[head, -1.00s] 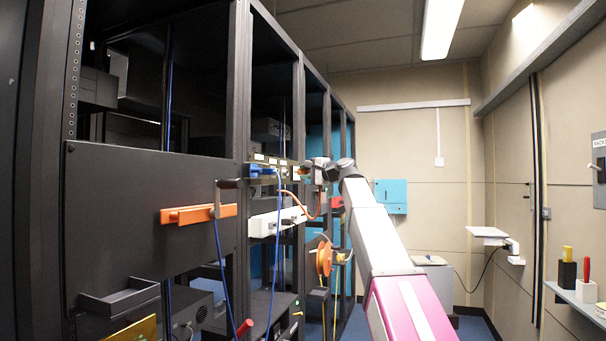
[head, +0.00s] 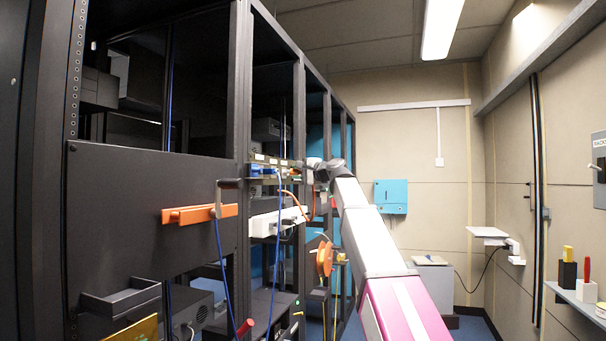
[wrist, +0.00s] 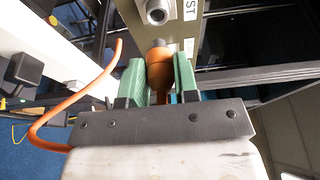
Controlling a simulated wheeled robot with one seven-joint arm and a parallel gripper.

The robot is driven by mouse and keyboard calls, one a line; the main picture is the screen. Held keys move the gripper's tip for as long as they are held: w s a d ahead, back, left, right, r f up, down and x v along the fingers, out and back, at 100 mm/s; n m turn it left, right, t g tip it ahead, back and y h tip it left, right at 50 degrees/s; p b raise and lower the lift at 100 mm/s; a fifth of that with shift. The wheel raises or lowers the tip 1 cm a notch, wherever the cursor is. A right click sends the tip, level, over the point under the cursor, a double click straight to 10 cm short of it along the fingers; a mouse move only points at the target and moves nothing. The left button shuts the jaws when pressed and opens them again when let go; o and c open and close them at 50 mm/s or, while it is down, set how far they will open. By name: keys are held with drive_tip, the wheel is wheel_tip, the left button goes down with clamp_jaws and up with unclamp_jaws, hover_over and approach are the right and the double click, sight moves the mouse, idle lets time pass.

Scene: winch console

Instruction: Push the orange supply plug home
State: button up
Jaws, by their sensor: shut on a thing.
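The orange supply plug (wrist: 160,75) is between the green fingers of my gripper (wrist: 159,66) in the wrist view. The fingers are shut on it. Its grey-brown front end points at the pale panel (wrist: 188,22); I cannot tell how far it sits in a socket. A round metal socket (wrist: 156,11) shows just beyond it, beside a label ending in "ST". The orange cable (wrist: 80,98) loops out to the left.
The black rack (head: 150,200) fills the left side. A white power strip (head: 270,224) and a hanging blue cable (head: 277,250) are close to the panel. An orange reel (head: 324,260) hangs below. A teal box (head: 391,196) is on the back wall.

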drive_tip(key=shift+w+a, duration=0.25)
drive_tip(key=shift+a, duration=0.4)
drive_tip(key=shift+w+a, duration=0.2)
drive_tip(key=shift+a, duration=0.4)
drive_tip(key=shift+w+a, duration=0.25)
drive_tip(key=shift+a, duration=0.4)
drive_tip(key=shift+w+a, duration=0.2)
drive_tip(key=shift+a, duration=0.4)
idle(0.8)
drive_tip(key=o, duration=1)
approach(289, 172)
drive_tip(key=shift+a, duration=0.45)
